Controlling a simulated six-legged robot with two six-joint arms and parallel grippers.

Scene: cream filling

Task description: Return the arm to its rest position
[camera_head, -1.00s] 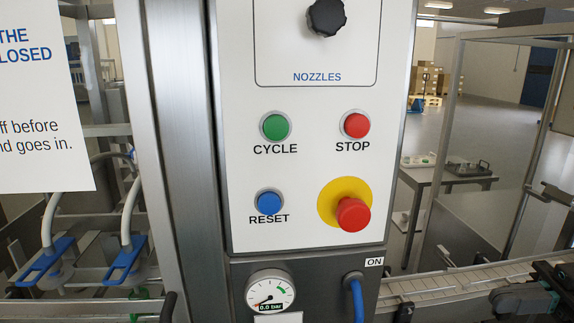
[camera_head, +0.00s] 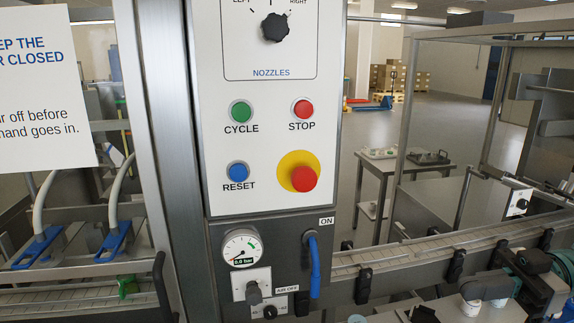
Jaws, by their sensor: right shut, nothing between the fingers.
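My right gripper (camera_head: 487,287) is at the lower right, in front of the conveyor, with part of my right arm (camera_head: 540,268) behind it. It is shut and empty, apart from the control panel. My left gripper is not in view. The white control panel (camera_head: 262,140) stands upright in the middle, with a black nozzles knob (camera_head: 275,27), a green cycle button (camera_head: 241,112), a red stop button (camera_head: 303,109), a blue reset button (camera_head: 238,172) and a red emergency button (camera_head: 303,179) on yellow.
A gauge (camera_head: 241,248) below the panel reads 0.0 bar. A blue handle (camera_head: 314,268) hangs beneath the ON label. A conveyor (camera_head: 400,252) runs to the right. A white notice (camera_head: 40,85) and blue-ended nozzles (camera_head: 115,240) are at the left. A table (camera_head: 388,167) stands behind.

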